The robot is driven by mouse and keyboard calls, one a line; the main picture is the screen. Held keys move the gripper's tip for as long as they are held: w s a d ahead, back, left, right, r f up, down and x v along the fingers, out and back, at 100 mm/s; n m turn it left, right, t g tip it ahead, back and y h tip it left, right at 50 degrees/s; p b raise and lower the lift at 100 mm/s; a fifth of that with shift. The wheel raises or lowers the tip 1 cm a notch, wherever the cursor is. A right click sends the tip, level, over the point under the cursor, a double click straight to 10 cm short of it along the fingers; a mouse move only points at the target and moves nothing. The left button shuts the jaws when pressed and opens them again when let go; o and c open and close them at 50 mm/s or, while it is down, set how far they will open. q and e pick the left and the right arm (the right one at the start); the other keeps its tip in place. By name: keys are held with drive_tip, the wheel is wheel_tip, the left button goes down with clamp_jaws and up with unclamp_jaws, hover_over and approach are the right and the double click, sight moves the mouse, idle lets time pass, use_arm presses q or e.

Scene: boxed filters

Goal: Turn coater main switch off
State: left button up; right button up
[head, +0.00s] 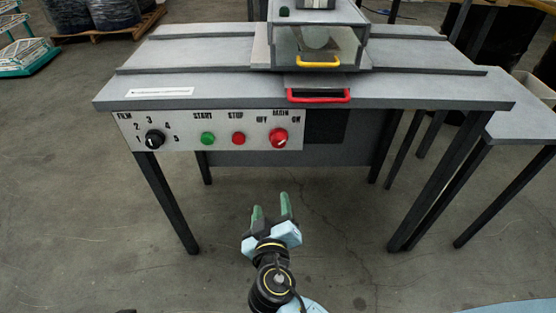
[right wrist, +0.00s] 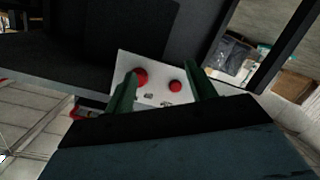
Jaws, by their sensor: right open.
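The coater's main switch (head: 278,138) is a round red knob at the right end of the white control panel, under the labels MAIN, OFF and ON. Its pale mark seems to slant up to the right, toward ON. My right gripper (head: 271,207) is open and empty, in front of and below the panel, apart from it. In the right wrist view the larger red knob (right wrist: 140,76) shows between the green fingers (right wrist: 160,80), nearer the left one, with a smaller red button (right wrist: 175,86) beside it. My left gripper is not in view.
The panel also has a black FILM knob (head: 155,139), a green START button (head: 207,138) and a red STOP button (head: 238,138). A red handle (head: 319,97) juts from the bench edge above the switch's right. The floor before the bench is clear.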

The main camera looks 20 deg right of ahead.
drive_tip(key=m+t+h+b, duration=0.1)
drive_tip(key=m+t+h, duration=0.1)
approach(278, 144)
drive_tip(key=v, duration=0.4)
drive_tip(key=b+x, duration=0.1)
drive_tip(key=x, duration=1.1)
drive_tip(key=shift+w, duration=0.15)
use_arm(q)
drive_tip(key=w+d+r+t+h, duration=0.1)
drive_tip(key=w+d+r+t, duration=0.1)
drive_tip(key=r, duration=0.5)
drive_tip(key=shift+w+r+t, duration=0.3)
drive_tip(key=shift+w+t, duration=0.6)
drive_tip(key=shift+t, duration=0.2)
use_arm(e)
drive_tip(key=shift+w+d, duration=0.3)
drive_tip(key=shift+w, duration=0.25)
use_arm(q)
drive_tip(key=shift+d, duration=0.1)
use_arm(e)
drive_tip(key=c, duration=0.8)
